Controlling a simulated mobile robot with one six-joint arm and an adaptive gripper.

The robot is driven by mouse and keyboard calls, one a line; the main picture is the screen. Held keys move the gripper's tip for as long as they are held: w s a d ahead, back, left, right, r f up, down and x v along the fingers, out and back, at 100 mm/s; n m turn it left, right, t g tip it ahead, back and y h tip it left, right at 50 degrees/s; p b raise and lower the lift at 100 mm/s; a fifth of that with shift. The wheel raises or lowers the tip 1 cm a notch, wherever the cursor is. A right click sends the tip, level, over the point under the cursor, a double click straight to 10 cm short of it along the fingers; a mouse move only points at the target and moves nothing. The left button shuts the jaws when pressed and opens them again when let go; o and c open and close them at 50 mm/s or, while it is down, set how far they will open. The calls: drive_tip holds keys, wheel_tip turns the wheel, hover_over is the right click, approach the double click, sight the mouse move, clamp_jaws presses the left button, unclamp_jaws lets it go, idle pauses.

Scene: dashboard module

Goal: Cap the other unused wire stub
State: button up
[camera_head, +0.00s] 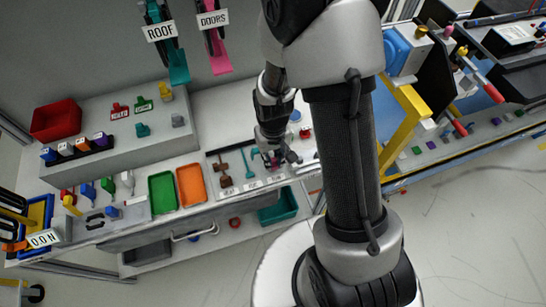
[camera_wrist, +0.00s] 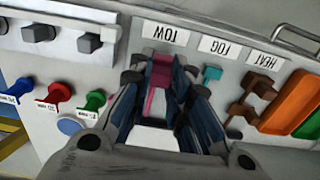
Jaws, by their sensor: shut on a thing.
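My gripper (camera_head: 275,160) reaches down to the bench at the right end of a row of coloured T-shaped parts. In the wrist view its fingers (camera_wrist: 162,80) are shut on a magenta T-shaped part (camera_wrist: 160,72), just below the upside-down TOW label (camera_wrist: 169,34). I cannot tell whether the part is still in its holder. A small teal part (camera_wrist: 211,73) and brown parts (camera_wrist: 255,88) stand beside it. Above the bench hang a teal connector labelled ROOF (camera_head: 178,65) and a pink connector labelled DOORS (camera_head: 217,55). I cannot make out a wire stub or a cap for certain.
A green tray (camera_head: 154,192) and an orange tray (camera_head: 179,189) sit left of the row. A red bin (camera_head: 34,120) stands on the raised shelf. A teal bin (camera_head: 261,217) is below the bench. A yellow frame (camera_head: 392,143) stands right of my arm.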

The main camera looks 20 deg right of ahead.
sight(273, 160)
drive_tip(key=shift+f+b, duration=0.65)
drive_tip(key=shift+f, duration=0.2)
drive_tip(key=o, duration=0.8)
drive_tip(key=shift+r, duration=0.1)
wheel_tip(273, 160, up, 12)
drive_tip(key=shift+f, duration=0.1)
drive_tip(key=shift+c, duration=0.6)
